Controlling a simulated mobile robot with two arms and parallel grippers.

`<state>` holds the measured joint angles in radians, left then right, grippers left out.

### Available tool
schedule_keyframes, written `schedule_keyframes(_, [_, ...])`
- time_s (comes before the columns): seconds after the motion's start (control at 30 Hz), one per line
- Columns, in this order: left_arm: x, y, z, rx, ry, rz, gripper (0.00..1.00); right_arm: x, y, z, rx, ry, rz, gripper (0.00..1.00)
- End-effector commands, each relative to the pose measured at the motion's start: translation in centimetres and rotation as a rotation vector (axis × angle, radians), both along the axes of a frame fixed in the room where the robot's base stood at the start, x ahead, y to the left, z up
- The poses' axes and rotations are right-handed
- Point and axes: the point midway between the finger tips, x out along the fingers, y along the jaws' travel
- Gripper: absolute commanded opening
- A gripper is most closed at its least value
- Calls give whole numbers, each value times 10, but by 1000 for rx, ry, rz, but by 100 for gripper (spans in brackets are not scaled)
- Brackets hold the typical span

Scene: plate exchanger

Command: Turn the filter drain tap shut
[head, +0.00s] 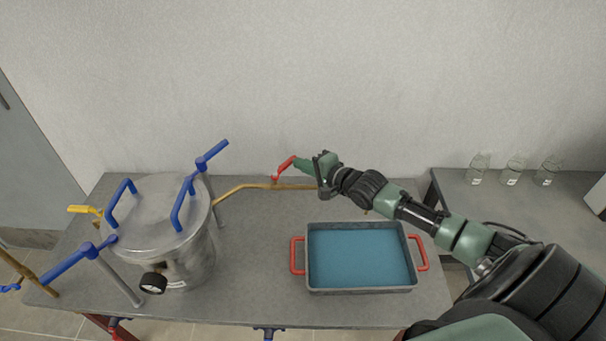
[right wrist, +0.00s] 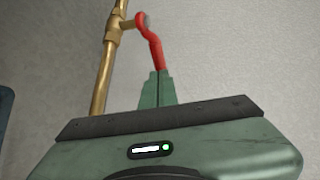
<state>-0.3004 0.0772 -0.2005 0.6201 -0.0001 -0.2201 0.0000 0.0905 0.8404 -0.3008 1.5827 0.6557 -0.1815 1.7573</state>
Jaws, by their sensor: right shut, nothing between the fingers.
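The drain tap has a red lever (head: 284,168) on a brass pipe (head: 248,187) that runs right from the steel filter vessel (head: 160,220). The lever slants up and to the right from its pivot. My right gripper (head: 300,164) is shut and empty, its fingertips at the lever's free end. In the right wrist view, the closed green fingertips (right wrist: 157,82) meet or overlap the end of the red lever (right wrist: 155,50); I cannot tell whether they touch. The brass pipe (right wrist: 103,70) runs beside them. My left gripper is out of view.
A grey tray (head: 360,291) with blue contents and red handles stands below my right forearm. The vessel has blue levers (head: 183,203) and a black gauge (head: 153,283). Glass flasks (head: 514,172) stand on the right table. A wall is behind the bench (head: 255,270).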

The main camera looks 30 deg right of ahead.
Motion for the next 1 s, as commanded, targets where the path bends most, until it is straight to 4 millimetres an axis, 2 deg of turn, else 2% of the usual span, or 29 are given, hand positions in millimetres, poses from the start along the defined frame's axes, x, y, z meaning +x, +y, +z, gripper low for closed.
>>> schedule_keyframes(0.5, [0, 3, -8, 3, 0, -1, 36, 34, 0, -1, 1, 0, -1, 0])
schedule_keyframes(1.0, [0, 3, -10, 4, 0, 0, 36, 47, 4, 0, 1, 0, -1, 0])
